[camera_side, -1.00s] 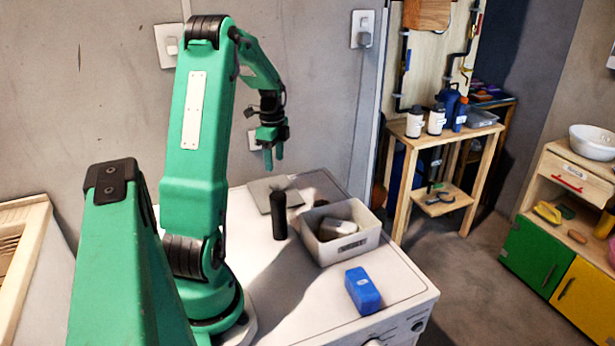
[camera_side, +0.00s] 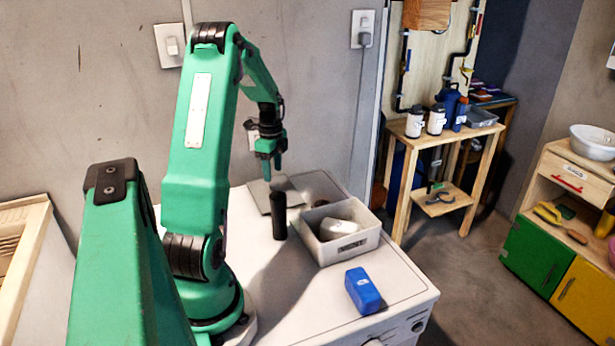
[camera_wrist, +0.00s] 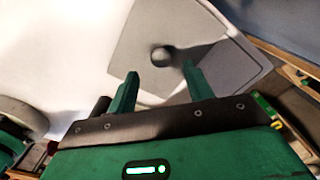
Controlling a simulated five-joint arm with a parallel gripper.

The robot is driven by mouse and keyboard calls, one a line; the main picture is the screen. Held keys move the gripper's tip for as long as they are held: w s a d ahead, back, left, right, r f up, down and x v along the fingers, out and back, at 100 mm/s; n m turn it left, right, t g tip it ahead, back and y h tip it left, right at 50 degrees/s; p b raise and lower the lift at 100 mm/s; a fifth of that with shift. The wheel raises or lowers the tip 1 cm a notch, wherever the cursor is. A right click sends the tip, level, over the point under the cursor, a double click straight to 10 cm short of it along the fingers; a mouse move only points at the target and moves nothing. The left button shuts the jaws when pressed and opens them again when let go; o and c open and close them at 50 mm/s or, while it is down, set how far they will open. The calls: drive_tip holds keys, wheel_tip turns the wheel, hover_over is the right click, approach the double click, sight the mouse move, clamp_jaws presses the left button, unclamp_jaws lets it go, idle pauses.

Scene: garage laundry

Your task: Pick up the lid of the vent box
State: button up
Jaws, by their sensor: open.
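The vent box lid (camera_side: 256,196) looks like a flat grey panel at the back of the white top, partly hidden by a black cylinder and my fingers. In the wrist view the lid (camera_wrist: 150,32) fills the upper middle and carries a small round grey knob (camera_wrist: 162,57). My gripper (camera_side: 271,170) hangs fingers down above the panel. In the wrist view my gripper (camera_wrist: 160,69) is open, with one finger at each side of the knob in the picture and nothing held. I cannot tell the exact height of the fingertips above the lid.
The upright black cylinder (camera_side: 279,216) stands just in front of the panel. A white labelled bin (camera_side: 350,254) with a pale object inside is to its right. A blue block (camera_side: 362,290) lies nearer the front edge. The white top (camera_side: 275,310) is clear at front left.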

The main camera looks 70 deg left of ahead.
sight(274, 184)
drive_tip(key=shift+f, duration=2.25)
clamp_jaws()
